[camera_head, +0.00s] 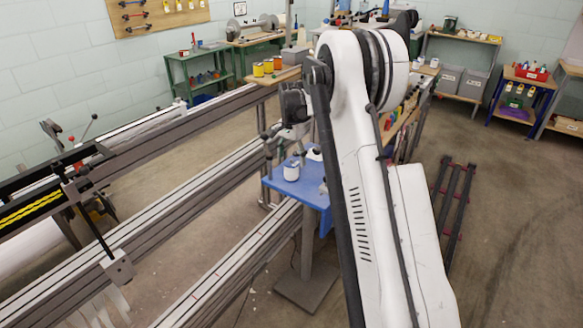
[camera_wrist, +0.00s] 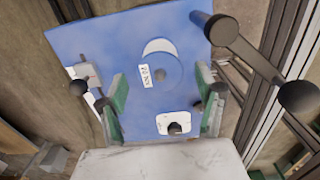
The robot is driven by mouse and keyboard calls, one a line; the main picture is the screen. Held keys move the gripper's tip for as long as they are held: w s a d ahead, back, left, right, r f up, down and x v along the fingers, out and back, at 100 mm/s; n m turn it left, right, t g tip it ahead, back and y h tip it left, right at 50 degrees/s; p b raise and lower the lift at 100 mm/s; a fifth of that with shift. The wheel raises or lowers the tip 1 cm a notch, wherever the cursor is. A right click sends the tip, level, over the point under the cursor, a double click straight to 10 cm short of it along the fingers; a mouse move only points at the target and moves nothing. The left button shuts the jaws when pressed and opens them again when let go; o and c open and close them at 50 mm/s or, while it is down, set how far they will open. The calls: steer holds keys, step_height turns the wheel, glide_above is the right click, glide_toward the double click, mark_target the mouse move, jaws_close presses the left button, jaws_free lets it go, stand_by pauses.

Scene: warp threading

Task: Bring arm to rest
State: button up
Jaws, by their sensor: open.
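My arm fills the middle of the head view, its white links raised and folded over at the top. My gripper (camera_head: 280,142) hangs near the blue stand (camera_head: 313,196), partly hidden by my arm. In the wrist view my gripper (camera_wrist: 163,103) shows two green-padded fingers spread apart, with nothing held between them. Beyond the fingers is the blue top (camera_wrist: 100,42) of the stand. On it are a round labelled container (camera_wrist: 160,70) and a white square piece with a dark knob (camera_wrist: 174,123).
Long metal rails (camera_head: 190,210) run diagonally on the left. A green bench (camera_head: 198,70) stands at the back, and shelves with grey bins (camera_head: 462,80) at the back right. A dark rack (camera_head: 452,205) lies right of my arm. Concrete floor (camera_head: 520,230) is clear at far right.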

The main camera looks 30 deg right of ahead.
steer(key=shift+r, duration=3.2)
steer(key=s+a+r+n+t, duration=0.2)
steer(key=s+a+r+n, duration=0.1)
steer(key=s+a+r, duration=0.5)
steer(key=s+a+r+n+t, duration=0.1)
steer(key=s+a+r+n, duration=0.2)
steer(key=s+a+r, duration=0.45)
steer(key=s+a+f+n+t, duration=0.2)
steer(key=s+a+n, duration=0.1)
steer(key=s, duration=1)
steer(key=s+a+f+n+t, duration=0.2)
steer(key=s+a+f+n, duration=0.1)
steer(key=s, duration=1)
steer(key=shift+a+n, duration=0.3)
steer(key=shift+a, duration=0.2)
